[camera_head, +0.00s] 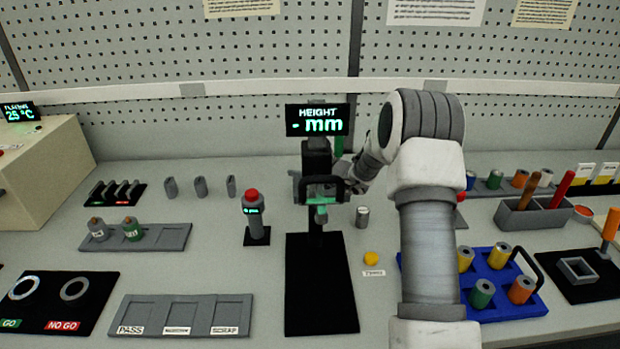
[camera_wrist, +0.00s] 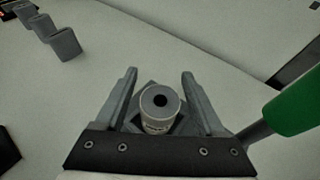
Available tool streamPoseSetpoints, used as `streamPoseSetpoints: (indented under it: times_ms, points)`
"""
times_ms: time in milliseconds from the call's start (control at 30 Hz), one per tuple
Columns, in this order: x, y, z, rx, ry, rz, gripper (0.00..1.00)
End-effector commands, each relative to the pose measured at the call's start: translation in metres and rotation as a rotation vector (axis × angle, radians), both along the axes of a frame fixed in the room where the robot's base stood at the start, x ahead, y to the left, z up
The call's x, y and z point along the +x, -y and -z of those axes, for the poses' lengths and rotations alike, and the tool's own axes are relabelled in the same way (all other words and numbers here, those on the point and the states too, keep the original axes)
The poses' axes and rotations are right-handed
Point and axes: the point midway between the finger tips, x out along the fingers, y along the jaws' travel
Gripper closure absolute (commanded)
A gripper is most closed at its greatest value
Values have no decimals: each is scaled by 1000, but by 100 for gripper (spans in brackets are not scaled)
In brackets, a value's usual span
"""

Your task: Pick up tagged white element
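A pale grey-white cylinder (camera_wrist: 157,122) with a dark centre hole shows in the wrist view. It stands between the two fingers of my gripper (camera_wrist: 160,73), with gaps on both sides, and dark marks on its side may be a tag. The fingers are spread and do not visibly touch it. In the head view my gripper is mostly hidden behind the height gauge (camera_head: 318,158). A small grey cylinder (camera_head: 362,217) stands just right of the gauge; I cannot tell if it is the same one.
A green handle (camera_wrist: 297,105) is close on the right in the wrist view. Grey upright blocks (camera_head: 200,187) stand left of the gauge, near a red-topped button post (camera_head: 253,205). A blue tray (camera_head: 505,305) with several spindles lies front right.

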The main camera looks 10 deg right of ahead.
Motion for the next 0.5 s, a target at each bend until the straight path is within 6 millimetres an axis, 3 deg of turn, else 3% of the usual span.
streamPoseSetpoints:
  times_ms: [33, 367, 500]
  points:
    - [0, 0, 0, 0, 0, 0, 40]
    - [0, 0, 0, 0, 0, 0, 99]
    - [0, 0, -1, 0, 1, 0, 100]
